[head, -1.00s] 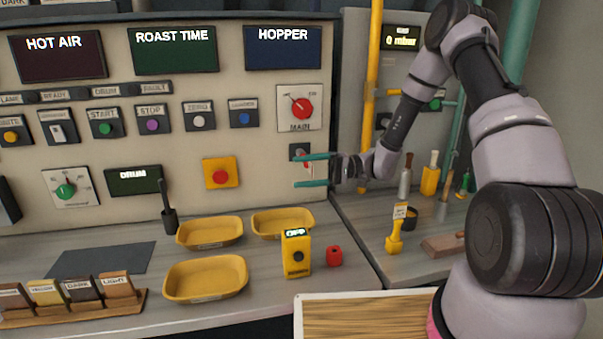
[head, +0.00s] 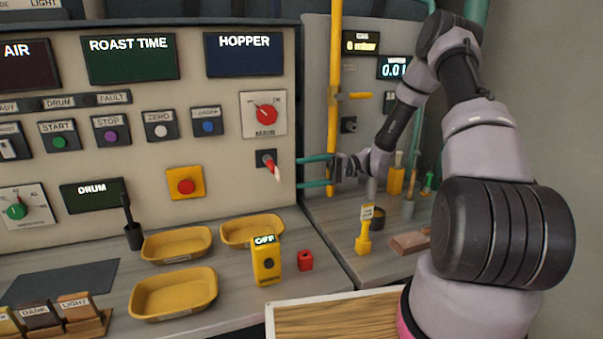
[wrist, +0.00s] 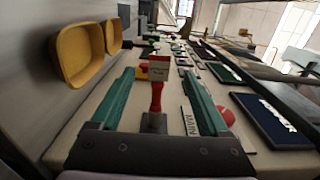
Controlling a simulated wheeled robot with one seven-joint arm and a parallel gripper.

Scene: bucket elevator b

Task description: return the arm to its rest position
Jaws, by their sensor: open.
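My gripper (head: 300,172) is open and empty, its two teal fingers level and pointing left at the panel front. A red-handled switch (head: 271,166) on a dark plate sits just left of the fingertips in the head view, its handle tilted down to the right. The fingertips look clear of it there. In the wrist view a red handle with a pale tag (wrist: 157,95) shows between the two fingers; I cannot tell its exact depth. My arm (head: 462,160) reaches up from the right, bends over and comes down to the gripper.
The control panel (head: 225,175) stands left of the gripper. Yellow trays (head: 172,293), a yellow OFF device (head: 267,265) and a small red block (head: 305,261) are on the counter below. A yellow pipe (head: 333,110) stands close behind the gripper. Several handled tools stand behind the arm.

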